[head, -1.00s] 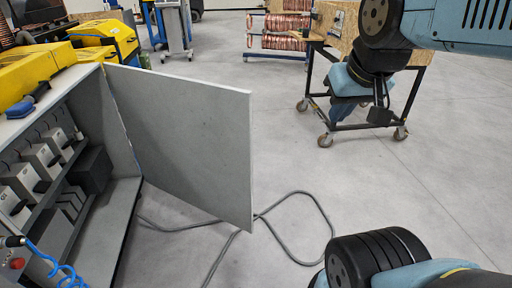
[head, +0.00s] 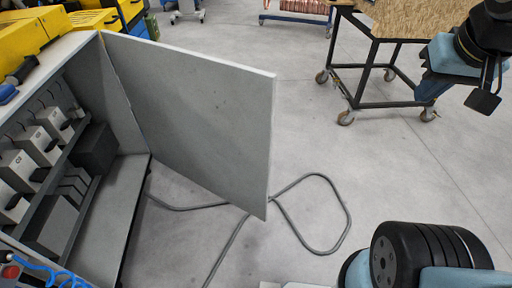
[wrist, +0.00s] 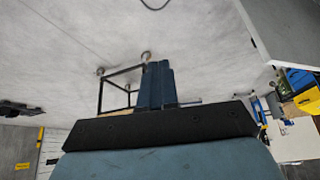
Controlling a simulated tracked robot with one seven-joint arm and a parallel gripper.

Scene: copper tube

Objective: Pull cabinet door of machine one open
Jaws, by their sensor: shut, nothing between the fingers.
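The grey cabinet door (head: 195,115) of the machine stands wide open in the head view, its free edge pointing right over the floor. The cabinet interior (head: 120,200) shows at left, with several white switch blocks and dark boxes. My gripper (head: 430,90) is at the upper right of the head view, well apart from the door and touching nothing. Its blue fingers (wrist: 158,85) are together and empty in the wrist view. Part of a grey panel, seemingly the door (wrist: 285,30), shows at the upper right there. The door's handle cannot be made out.
A wheeled cart (head: 390,70) with a wooden top stands behind my gripper. A grey cable (head: 335,240) loops on the floor below the door. Yellow equipment (head: 30,40) sits at the cabinet's upper left. Floor between door and cart is clear.

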